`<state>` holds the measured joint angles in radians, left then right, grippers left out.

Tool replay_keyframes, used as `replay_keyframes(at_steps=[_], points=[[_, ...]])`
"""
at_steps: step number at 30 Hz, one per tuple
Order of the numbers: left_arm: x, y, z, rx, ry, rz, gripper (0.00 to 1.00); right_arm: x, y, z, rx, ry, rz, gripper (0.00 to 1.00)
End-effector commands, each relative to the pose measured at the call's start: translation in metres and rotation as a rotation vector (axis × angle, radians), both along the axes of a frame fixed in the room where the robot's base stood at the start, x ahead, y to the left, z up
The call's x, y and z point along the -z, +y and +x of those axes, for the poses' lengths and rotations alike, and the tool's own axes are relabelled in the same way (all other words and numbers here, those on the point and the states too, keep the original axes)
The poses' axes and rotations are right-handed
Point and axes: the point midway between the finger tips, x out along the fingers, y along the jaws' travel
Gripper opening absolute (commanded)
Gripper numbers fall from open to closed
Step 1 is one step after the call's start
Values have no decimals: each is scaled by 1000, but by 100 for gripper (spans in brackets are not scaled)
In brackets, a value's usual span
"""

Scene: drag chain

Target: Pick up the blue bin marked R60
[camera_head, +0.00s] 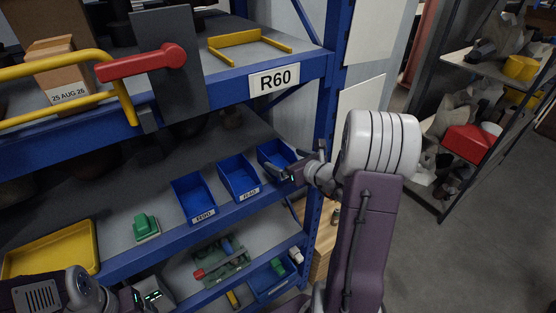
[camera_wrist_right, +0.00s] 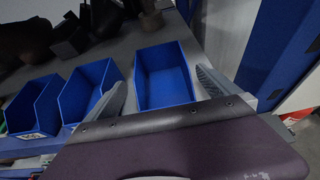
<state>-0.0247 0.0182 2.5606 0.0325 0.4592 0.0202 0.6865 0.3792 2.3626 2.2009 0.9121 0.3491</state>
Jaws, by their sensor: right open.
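Three blue bins stand in a row on the middle shelf. The rightmost bin (camera_head: 270,152) is partly covered by my right gripper (camera_head: 284,172), so its front label cannot be read. In the right wrist view this empty bin (camera_wrist_right: 165,77) lies ahead, between the two spread fingers of the open right gripper (camera_wrist_right: 161,80). Whether the fingers touch it is unclear. The middle bin (camera_head: 238,172) and left bin (camera_head: 190,188) have small front labels, too small to read surely. My left gripper (camera_head: 150,295) is at the bottom left, its fingers not clear.
A blue rack post (camera_head: 326,110) stands close to the rightmost bin. A yellow tray (camera_head: 50,250) and a green part (camera_head: 146,226) lie left on the middle shelf. Open floor is at the right.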

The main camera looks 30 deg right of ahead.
Motion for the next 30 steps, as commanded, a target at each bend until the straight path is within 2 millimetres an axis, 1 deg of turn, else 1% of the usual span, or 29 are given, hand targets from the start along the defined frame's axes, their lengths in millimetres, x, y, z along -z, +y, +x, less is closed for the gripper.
replay_keyframes(at_steps=[2, 4, 9, 12, 15, 20, 21, 23, 24, 26, 27, 30], points=[[0, 0, 0, 0, 0, 0, 76, 1, 0, 2, 0, 0, -1, 100], [-5, 0, 0, 0, 0, 0, 76, 1, 1, 6, -2, 1, 0, 100], [-23, 0, 0, 0, 0, 0, 76, 9, 2, 33, -4, 2, 0, 100], [-25, 0, 0, 0, 0, 0, 76, 16, 2, 46, -2, 1, 0, 100], [-25, 0, 0, 0, 0, 0, 76, 19, 2, 50, -2, 1, -2, 100], [-24, 0, 0, 0, 0, 0, 76, 19, 2, 49, -1, 0, -3, 100], [-24, 0, 0, 0, 0, 0, 76, 19, 2, 49, -1, 0, -3, 89], [-24, 0, 0, 0, 0, 0, 76, 19, 2, 49, -1, 0, -3, 72], [-24, 0, 0, 0, 0, 0, 76, 19, 2, 49, -1, 0, -3, 61], [-24, 0, 0, 0, 0, 0, 76, 19, 2, 49, -1, 1, -3, 44], [-24, 0, 0, 0, 0, 0, 76, 19, 2, 49, -1, 0, -3, 39], [-24, 0, 0, 0, 0, 0, 76, 19, 2, 49, -1, 0, -3, 39]])
